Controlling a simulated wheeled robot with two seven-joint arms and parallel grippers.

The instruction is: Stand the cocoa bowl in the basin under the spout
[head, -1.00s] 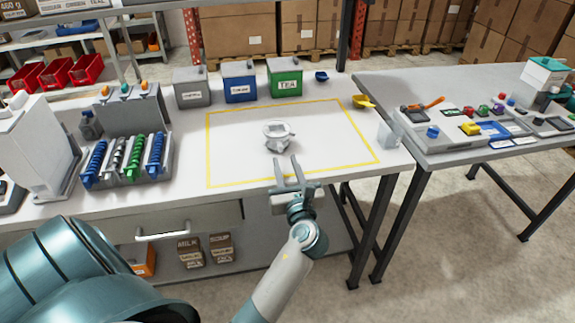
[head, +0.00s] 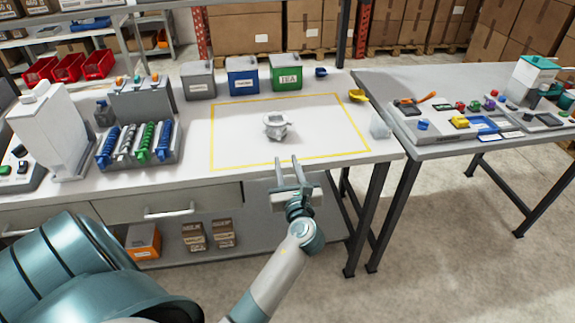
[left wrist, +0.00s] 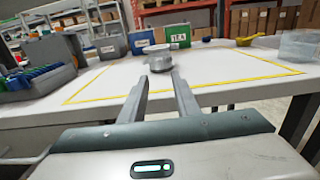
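A small grey-white bowl (head: 276,127) with a faceted side stands upright on the bench inside a yellow outline. No label is readable on it, so I cannot confirm it is the cocoa bowl. It also shows in the left wrist view (left wrist: 158,58), ahead of the fingers. My left gripper (head: 289,170) is open and empty at the bench's front edge, fingers pointing toward the bowl and apart from it. A white dispenser tower (head: 42,135) stands at the left; its spout and basin are not clear to me. My right gripper is not in view.
A rack of blue, grey and green coils (head: 135,150) stands left of the yellow outline (head: 215,130). Grey, blue and green bins, the green one labelled tea (head: 287,77), line the back. A yellow scoop (head: 358,96) and clear cup (head: 380,126) are at right. Bench around the bowl is clear.

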